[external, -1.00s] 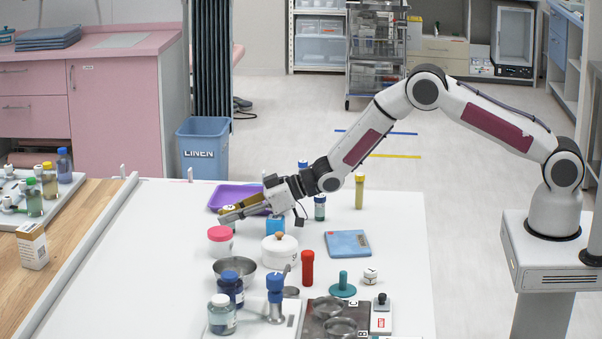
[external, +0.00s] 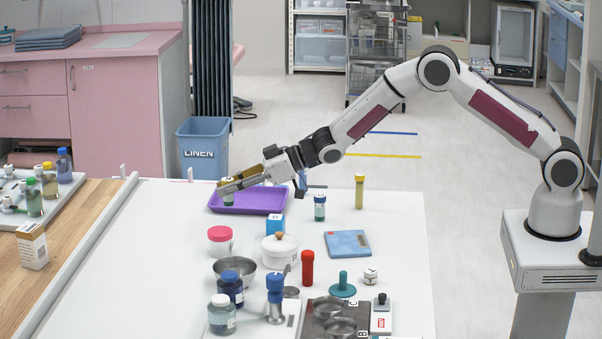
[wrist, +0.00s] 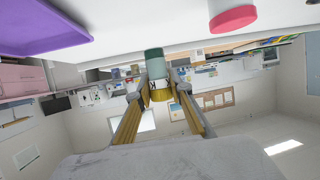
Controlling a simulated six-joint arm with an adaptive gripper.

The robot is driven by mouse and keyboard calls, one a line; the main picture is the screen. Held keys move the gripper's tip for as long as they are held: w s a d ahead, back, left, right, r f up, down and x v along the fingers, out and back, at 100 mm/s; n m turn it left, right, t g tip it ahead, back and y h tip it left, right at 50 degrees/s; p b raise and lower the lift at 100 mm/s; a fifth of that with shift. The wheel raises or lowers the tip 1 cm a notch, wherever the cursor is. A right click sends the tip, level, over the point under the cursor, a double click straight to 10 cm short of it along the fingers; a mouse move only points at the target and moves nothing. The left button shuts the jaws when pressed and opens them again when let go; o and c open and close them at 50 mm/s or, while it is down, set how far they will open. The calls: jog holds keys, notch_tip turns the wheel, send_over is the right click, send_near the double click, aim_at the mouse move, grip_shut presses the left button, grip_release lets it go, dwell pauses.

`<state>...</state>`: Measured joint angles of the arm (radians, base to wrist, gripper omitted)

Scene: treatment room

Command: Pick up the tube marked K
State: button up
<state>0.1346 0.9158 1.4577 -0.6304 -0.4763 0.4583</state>
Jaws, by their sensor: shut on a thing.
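My gripper (external: 227,188) is shut on a small tube (wrist: 155,62) and holds it up near the purple tray at the back left of the white table. A red tube (external: 307,268) stands nearer the front. I cannot read a K on any.
The purple tray (external: 262,202) lies below and beside my gripper. The table's left part is clear.

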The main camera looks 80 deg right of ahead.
jog(key=shift+r, duration=1.15)
jog(key=shift+d, duration=0.1)
